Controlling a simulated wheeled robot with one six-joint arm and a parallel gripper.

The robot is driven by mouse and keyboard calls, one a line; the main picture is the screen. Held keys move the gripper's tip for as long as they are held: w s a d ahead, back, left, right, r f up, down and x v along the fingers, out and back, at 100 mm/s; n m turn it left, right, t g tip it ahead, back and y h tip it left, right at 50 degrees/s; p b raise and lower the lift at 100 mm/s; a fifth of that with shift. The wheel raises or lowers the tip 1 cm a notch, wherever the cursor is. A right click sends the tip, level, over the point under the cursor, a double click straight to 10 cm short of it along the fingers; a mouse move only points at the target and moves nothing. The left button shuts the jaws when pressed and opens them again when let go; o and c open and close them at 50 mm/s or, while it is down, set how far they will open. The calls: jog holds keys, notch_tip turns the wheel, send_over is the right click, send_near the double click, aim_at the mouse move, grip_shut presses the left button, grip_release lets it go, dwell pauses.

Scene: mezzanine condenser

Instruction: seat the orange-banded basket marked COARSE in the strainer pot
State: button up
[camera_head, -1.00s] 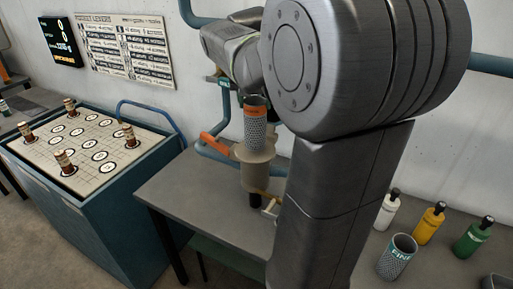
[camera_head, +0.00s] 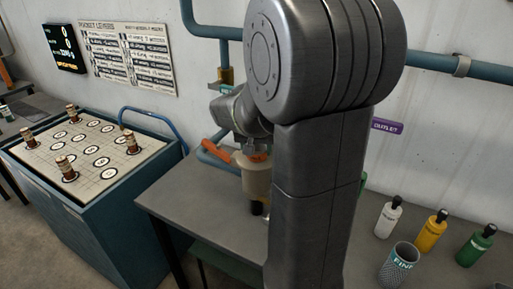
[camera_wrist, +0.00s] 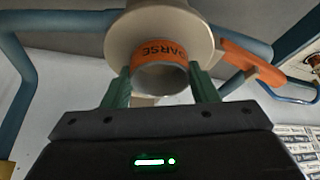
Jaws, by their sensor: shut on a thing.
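The basket marked COARSE, with its orange band (camera_wrist: 158,48), sits between the green fingers of my gripper (camera_wrist: 160,72) in the wrist view. My gripper is shut on its rim. The beige strainer pot (camera_head: 258,178) stands over the table, and its round flange (camera_wrist: 118,40) surrounds the basket in the wrist view. The basket's mesh body is hidden, apparently down inside the pot, with the banded rim still showing. I cannot tell whether it rests on the bottom. In the head view my arm hides part of the pot, and the gripper is just above it.
An orange lever handle (camera_head: 219,149) juts out left of the pot; it also shows in the wrist view (camera_wrist: 252,62). Blue pipes (camera_head: 440,62) run along the wall. A basket marked FINE (camera_head: 398,266) and several bottles stand at right. A game table (camera_head: 95,165) is at left.

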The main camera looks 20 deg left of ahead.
jog(key=shift+f, duration=0.2)
jog(key=o, duration=1.3)
jog(key=shift+r, duration=0.1)
jog(key=v, duration=1.2)
jog(key=shift+r, duration=0.15)
jog(key=shift+w, duration=0.1)
